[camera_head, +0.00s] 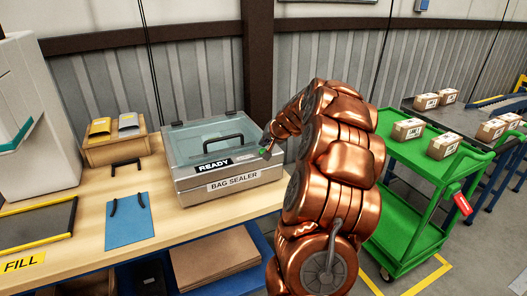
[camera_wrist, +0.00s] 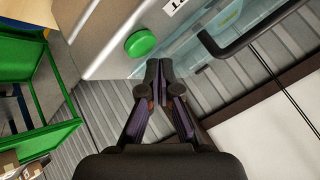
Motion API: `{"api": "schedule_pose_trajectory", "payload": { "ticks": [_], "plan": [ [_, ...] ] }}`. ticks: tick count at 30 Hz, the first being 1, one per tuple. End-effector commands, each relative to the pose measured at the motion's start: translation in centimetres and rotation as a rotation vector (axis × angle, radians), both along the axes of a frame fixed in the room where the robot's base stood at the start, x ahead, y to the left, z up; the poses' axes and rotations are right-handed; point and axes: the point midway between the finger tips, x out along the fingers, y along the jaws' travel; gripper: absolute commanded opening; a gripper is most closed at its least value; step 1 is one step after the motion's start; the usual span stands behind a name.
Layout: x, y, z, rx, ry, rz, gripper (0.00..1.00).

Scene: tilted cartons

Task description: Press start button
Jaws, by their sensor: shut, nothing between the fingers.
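The bag sealer (camera_head: 225,160) is a grey box with a clear lid, a dark handle and the labels "READY" and "BAG SEALER". It stands on the wooden workbench. A round green button (camera_wrist: 140,43) sits on its grey top panel in the wrist view. My gripper (camera_wrist: 159,68) is shut and empty. In the wrist view its fingertips appear just beside the button; I cannot tell whether they touch the machine. In the head view my gripper (camera_head: 268,143) is at the sealer's right end, small and partly hidden by my copper-coloured arm.
A wooden tray (camera_head: 110,150) with yellow and grey envelopes and a blue bag (camera_head: 128,222) lie on the workbench (camera_head: 170,222). A green cart (camera_head: 405,205) with cartons stands right of my arm. A ribbed wall is behind the bench.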

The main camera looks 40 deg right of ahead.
Motion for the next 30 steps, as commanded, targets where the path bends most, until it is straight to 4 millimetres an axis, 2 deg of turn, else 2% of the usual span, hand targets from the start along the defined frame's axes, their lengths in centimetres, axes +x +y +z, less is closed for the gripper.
{"api": "schedule_pose_trajectory", "payload": {
  "ticks": [22, 30],
  "plan": [
    [0.0, 0.0, -0.02, 0.0, 0.0, 0.0, 0.0],
    [0.01, 0.03, -0.82, -0.001, 0.0, 0.001, 0.0]
  ]
}}
